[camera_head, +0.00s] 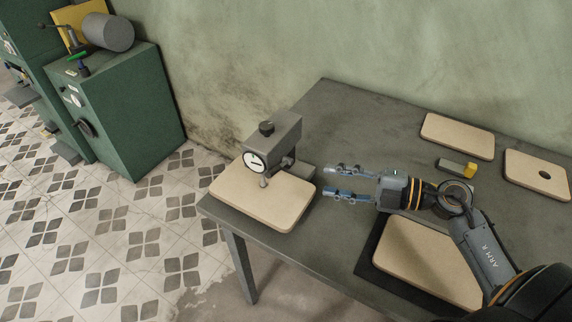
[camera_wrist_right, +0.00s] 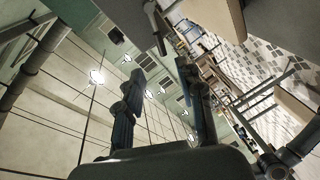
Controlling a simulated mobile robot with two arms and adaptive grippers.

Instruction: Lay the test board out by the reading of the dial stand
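The dial stand (camera_head: 276,136) is a grey gauge with a white round dial at the left end of the table. A pale board with rounded corners (camera_head: 262,206) lies under its probe. The dial's reading is too small to tell. My right gripper (camera_head: 327,182) is open and empty, just right of that board and stand, with its fingers pointing left. Its two spread fingers (camera_wrist_right: 163,108) also show in the right wrist view, with nothing clearly between them. Another pale board (camera_head: 425,262) lies on a black mat (camera_head: 366,272), partly hidden by my right arm. My left gripper is not in view.
On the grey table (camera_head: 345,115), a plain board (camera_head: 458,136) and a board with a dark hole (camera_head: 537,162) lie at the back right. A small grey block with a yellow end (camera_head: 458,168) lies between them and my arm. The back middle is clear. Green machines (camera_head: 120,110) stand left.

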